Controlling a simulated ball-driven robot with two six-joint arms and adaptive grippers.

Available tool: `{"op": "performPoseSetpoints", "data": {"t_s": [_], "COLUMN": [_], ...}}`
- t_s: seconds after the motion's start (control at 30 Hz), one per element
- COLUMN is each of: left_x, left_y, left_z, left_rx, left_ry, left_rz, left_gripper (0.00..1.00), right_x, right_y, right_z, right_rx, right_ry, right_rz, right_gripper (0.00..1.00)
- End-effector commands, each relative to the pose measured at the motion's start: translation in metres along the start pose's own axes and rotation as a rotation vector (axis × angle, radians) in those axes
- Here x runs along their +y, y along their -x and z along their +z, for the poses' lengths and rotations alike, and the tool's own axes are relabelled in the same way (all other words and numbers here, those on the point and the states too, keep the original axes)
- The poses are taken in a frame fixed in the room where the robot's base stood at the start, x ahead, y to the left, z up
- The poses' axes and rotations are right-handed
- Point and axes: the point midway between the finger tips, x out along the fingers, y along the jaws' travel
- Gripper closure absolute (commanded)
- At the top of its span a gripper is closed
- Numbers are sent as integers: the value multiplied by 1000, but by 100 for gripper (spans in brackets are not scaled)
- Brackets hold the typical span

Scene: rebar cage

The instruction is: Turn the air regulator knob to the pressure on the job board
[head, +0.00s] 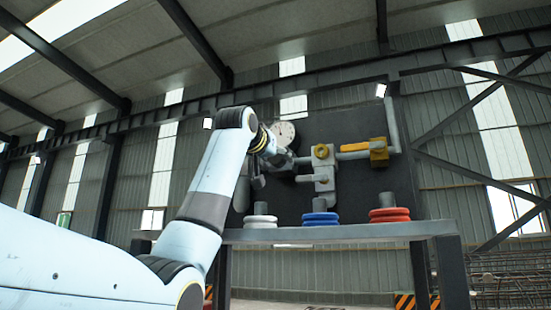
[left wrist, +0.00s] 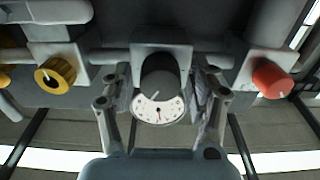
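In the left wrist view, a dark round knob (left wrist: 158,77) with a pale pointer line sits in the middle, in front of a grey block. A white dial gauge (left wrist: 158,110) with black marks shows just below it; its reading is too small to tell. The gauge also shows in the head view (head: 285,133), partly behind my arm. My left gripper (left wrist: 162,88) is open, one finger on each side of the dark knob; I cannot tell whether they touch it. In the head view, my left gripper (head: 265,168) is at the panel, beneath the gauge. No job board is readable.
A yellow knob (left wrist: 55,75) and a red knob (left wrist: 272,80) flank the dark one. The panel also carries grey pipes and a yellow fitting (head: 378,149). White (head: 260,221), blue (head: 320,218) and red (head: 389,214) ringed items stand on the shelf (head: 340,232) below.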

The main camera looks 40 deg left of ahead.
Motion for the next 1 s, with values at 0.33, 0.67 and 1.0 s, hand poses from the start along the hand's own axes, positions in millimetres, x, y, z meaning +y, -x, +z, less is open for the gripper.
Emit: {"op": "performPoseSetpoints", "data": {"t_s": [0.33, 0.67, 1.0], "left_x": [0, -1, -1], "left_y": [0, 0, 1], "left_z": [0, -1, -1], "left_rx": [0, 1, 1], "left_ry": [0, -162, -175], "left_rz": [0, 0, 0], "left_gripper": [88, 91, 53], "right_x": [0, 0, 0], "right_y": [0, 0, 0], "right_z": [4, 4, 4], "right_rx": [-6, -7, -6], "right_ry": [0, 0, 0], "right_rz": [0, 0, 0], "right_gripper": [60, 60, 60]}}
